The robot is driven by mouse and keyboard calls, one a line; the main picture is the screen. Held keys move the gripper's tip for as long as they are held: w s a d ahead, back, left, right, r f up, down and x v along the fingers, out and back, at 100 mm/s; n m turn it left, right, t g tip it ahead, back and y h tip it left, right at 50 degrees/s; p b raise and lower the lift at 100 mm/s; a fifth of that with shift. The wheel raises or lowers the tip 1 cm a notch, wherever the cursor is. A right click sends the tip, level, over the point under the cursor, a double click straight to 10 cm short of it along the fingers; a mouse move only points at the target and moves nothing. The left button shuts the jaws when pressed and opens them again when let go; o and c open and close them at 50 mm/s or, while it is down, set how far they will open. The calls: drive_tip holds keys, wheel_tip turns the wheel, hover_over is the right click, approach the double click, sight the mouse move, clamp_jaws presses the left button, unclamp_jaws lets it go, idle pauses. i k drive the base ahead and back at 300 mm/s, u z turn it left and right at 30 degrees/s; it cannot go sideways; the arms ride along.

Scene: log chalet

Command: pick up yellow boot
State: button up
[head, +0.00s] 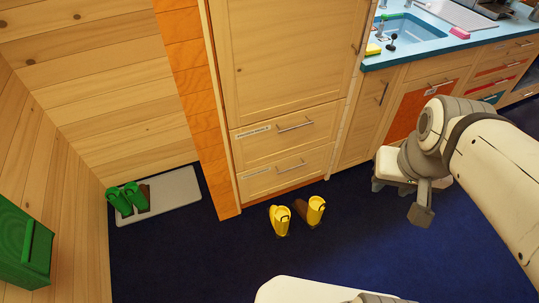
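Two yellow boots stand close together on the dark blue floor in the head view, in front of the tall wooden cabinet. The left yellow boot (280,219) is upright. The right yellow boot (317,209) is upright, with a brown part on its left side. My arm comes in from the right, and my gripper (421,207) hangs to the right of the boots, apart from them. I see no boot held in it. Its fingers are too small and edge-on to tell whether they are open or shut.
The tall cabinet (290,75) with drawers stands just behind the boots. Green boots (125,199) are on a grey mat (180,196) at left, near a green box (22,245). A blue counter with a sink (410,30) is at upper right. The floor around the boots is clear.

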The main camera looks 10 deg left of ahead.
sight(278, 212)
drive_tip(key=u, duration=0.05)
drive_tip(key=i, duration=1)
drive_tip(key=u, duration=0.05)
